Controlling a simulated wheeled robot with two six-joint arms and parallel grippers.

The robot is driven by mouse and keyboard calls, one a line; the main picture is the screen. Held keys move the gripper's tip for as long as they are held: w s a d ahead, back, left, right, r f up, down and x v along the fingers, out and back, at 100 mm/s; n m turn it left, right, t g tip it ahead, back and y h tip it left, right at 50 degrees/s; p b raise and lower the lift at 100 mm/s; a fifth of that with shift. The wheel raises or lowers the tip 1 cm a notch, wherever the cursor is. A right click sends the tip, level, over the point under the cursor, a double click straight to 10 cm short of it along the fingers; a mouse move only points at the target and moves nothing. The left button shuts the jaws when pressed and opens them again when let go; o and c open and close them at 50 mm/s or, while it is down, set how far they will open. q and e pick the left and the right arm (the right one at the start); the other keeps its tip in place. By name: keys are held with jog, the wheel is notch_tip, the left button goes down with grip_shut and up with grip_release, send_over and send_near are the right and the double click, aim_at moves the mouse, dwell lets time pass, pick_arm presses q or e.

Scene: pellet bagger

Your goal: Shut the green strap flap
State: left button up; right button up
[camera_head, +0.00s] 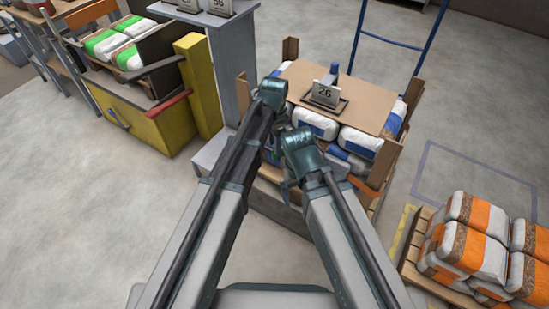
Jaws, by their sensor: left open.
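I cannot make out a green strap flap in the head view. Green shows clearly only on the white bags with green bands (117,38) at the upper left. My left gripper (280,118) is open at the near left side of a loaded stack, beside its cardboard sheet (303,78). My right gripper (290,184) is just below it, in front of the stack. Its fingers are small and partly hidden by its own wrist, so its opening is unclear. Nothing held shows in either gripper.
A stand marked 26 (325,94) sits on the cardboard sheet, above white and blue bags (361,142). A yellow machine (155,125) and grey post (230,65) stand left. Orange-banded bags (477,235) lie on a pallet at right. Floor at lower left is clear.

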pick_arm(q)
notch_tip(320, 180, down, 4)
jog(key=b, duration=0.3)
jog(key=shift+f, duration=0.15)
grip_shut()
